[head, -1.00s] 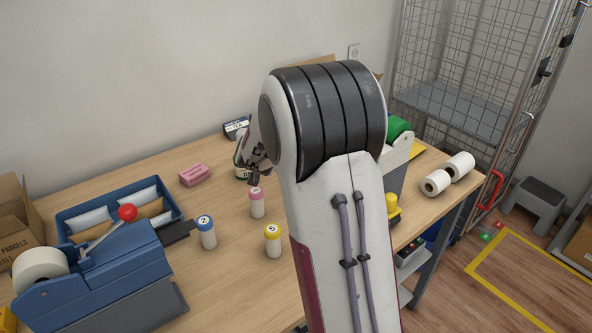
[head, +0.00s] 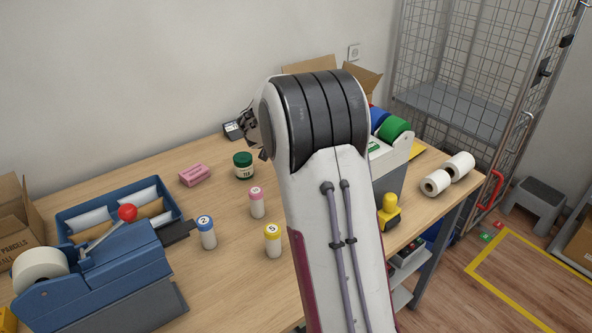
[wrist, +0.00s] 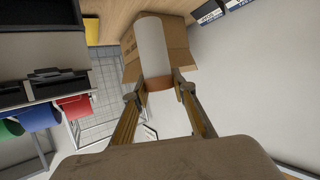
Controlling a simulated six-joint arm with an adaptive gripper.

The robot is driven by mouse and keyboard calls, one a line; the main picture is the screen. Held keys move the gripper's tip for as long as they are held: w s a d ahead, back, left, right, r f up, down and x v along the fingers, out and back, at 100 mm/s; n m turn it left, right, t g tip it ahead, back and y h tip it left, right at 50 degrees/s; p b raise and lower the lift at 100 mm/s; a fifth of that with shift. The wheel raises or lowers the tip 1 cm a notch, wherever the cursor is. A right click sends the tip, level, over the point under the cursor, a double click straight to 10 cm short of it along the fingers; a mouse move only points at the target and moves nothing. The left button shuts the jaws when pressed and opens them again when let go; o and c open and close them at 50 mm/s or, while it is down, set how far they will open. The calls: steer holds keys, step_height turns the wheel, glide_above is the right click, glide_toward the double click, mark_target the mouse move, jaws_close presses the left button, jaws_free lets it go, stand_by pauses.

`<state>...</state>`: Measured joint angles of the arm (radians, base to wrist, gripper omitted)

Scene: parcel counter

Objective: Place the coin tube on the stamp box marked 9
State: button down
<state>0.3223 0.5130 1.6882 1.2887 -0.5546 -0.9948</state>
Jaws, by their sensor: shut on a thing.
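In the wrist view my gripper (wrist: 160,92) is shut on a white tube (wrist: 152,45) with an orange-brown end, held between its two fingers. In the head view my gripper is mostly behind my arm, with a dark part showing near the back of the table; the held tube is hidden there. A dark stamp box (head: 233,131) with a white label stands at the table's back edge, close to my gripper. Two dark boxes with white labels, one of them this box (wrist: 208,13), show at the top right of the wrist view. I cannot read a 9 on either.
Tubes marked 2 (head: 206,233) and 5 (head: 273,241), a pink-capped tube (head: 257,203), a green-lidded jar (head: 243,166) and a pink block (head: 195,175) stand on the table. A blue tape dispenser (head: 95,275) is front left. An open carton (head: 358,82) stands behind my arm.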

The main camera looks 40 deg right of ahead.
steer(key=shift+s+d+m+g, duration=0.3)
steer(key=shift+d, duration=0.4)
steer(key=shift+f, duration=0.1)
steer(key=shift+f, duration=3.1)
steer(key=shift+f, duration=1.9)
steer(key=shift+f, duration=0.1)
steer(key=c, duration=1.7)
jaws_free()
